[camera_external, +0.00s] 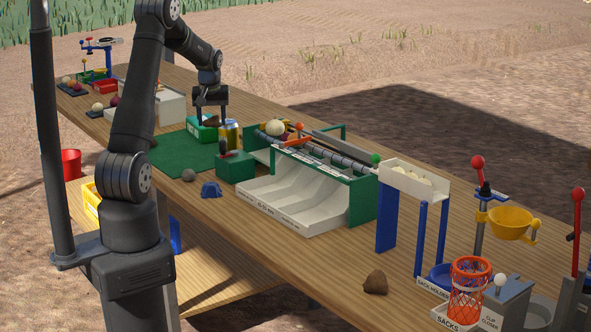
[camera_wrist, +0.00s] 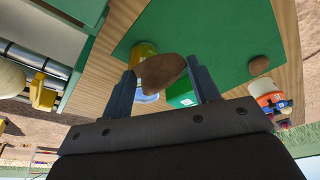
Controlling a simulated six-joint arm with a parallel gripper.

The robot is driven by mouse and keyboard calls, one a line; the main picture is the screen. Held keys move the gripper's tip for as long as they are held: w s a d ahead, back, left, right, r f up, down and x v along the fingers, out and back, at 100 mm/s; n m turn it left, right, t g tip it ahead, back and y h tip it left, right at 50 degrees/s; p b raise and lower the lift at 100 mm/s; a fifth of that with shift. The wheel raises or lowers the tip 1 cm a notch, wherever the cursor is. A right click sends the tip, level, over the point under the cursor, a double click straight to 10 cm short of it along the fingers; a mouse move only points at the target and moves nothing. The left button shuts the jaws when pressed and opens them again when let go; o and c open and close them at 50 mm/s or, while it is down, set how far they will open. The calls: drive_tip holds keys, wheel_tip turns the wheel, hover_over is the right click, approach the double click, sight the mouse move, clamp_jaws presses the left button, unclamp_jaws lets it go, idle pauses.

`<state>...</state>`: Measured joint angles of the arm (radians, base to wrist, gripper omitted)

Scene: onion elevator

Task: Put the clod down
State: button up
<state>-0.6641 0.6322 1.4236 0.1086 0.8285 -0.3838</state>
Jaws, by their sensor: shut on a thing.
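My gripper (camera_external: 210,112) is shut on a brown clod. The clod (camera_wrist: 160,72) sits between the two fingers in the wrist view, and part of it shows between the fingertips in the external view (camera_external: 211,121). The fingers (camera_wrist: 163,85) point down. The clod is above the table near a small green box (camera_external: 204,132) and a yellow can (camera_external: 229,134), beside the green mat (camera_external: 182,155). I cannot tell its exact height or whether it touches the box.
A green block (camera_external: 235,167) and the white sorting machine (camera_external: 300,200) stand to the right. Another brown lump (camera_external: 375,282) lies at the near right. The mat is mostly bare, with one brown lump (camera_wrist: 259,65).

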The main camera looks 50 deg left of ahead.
hover_over(188, 157)
drive_tip(key=d, duration=0.1)
drive_tip(key=f, duration=0.8)
drive_tip(key=shift+s+d+f, duration=0.15)
drive_tip(key=shift+s+f, duration=0.1)
drive_tip(key=shift+s, duration=0.05)
drive_tip(key=shift+f, duration=2.05)
drive_tip(key=o, duration=1.1)
drive_tip(key=shift+f, duration=0.1)
drive_tip(key=shift+c, duration=0.2)
drive_tip(key=v, duration=1.2)
